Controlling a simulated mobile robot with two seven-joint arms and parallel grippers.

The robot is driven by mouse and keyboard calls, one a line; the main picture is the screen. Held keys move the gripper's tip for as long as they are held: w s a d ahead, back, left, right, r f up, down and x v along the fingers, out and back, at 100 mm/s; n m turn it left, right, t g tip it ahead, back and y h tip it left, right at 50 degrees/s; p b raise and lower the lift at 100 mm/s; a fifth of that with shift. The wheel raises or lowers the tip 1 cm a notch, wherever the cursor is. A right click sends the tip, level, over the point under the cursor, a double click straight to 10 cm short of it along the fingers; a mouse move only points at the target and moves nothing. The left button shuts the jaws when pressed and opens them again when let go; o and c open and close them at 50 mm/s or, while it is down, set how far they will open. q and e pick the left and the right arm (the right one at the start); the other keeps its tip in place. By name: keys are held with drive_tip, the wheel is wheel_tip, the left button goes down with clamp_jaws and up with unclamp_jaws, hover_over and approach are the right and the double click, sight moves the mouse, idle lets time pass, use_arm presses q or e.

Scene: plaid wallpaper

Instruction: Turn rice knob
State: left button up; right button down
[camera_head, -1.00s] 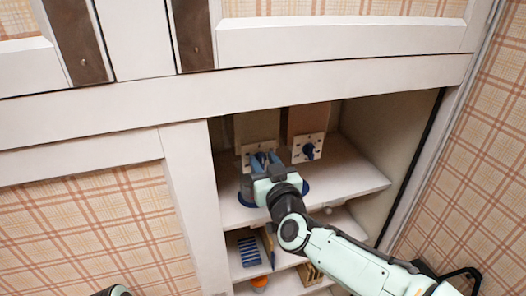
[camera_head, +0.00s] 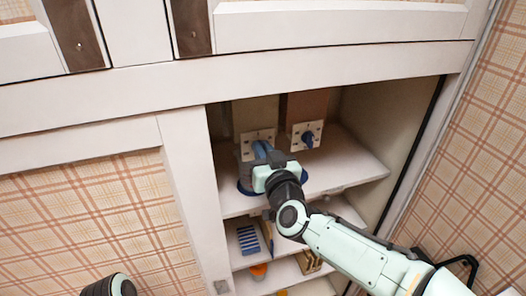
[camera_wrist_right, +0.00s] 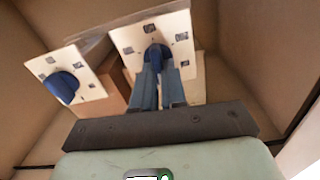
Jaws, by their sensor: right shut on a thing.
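Two rice dispensers with pale front plates stand side by side on the upper shelf of the open cabinet. My right gripper (camera_head: 259,149) is at the left plate (camera_head: 247,139) in the head view. In the right wrist view, its blue-grey fingers (camera_wrist_right: 158,68) are shut on a dark blue knob (camera_wrist_right: 156,51), one finger on each side. Small square marks surround this knob on its plate. The other dispenser's blue knob (camera_head: 308,138) is free, and it also shows in the wrist view (camera_wrist_right: 62,88). My left gripper's fingers are out of view.
The cabinet's side walls and the shelf (camera_head: 345,170) bound the space around my right arm. Blue round bases show under the gripper. The shelf's right side is clear.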

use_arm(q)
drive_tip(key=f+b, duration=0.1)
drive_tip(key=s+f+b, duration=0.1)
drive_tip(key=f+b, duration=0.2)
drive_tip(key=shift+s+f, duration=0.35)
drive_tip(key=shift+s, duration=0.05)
use_arm(e)
drive_tip(key=m, duration=0.7)
drive_tip(key=d+m, duration=0.1)
drive_tip(key=m, duration=0.3)
drive_tip(key=shift+w+f, duration=0.1)
drive_tip(key=shift+f, duration=0.1)
drive_tip(key=shift+m, duration=0.4)
drive_tip(key=c, duration=1.2)
unclamp_jaws()
drive_tip(key=shift+w+a+f, duration=0.1)
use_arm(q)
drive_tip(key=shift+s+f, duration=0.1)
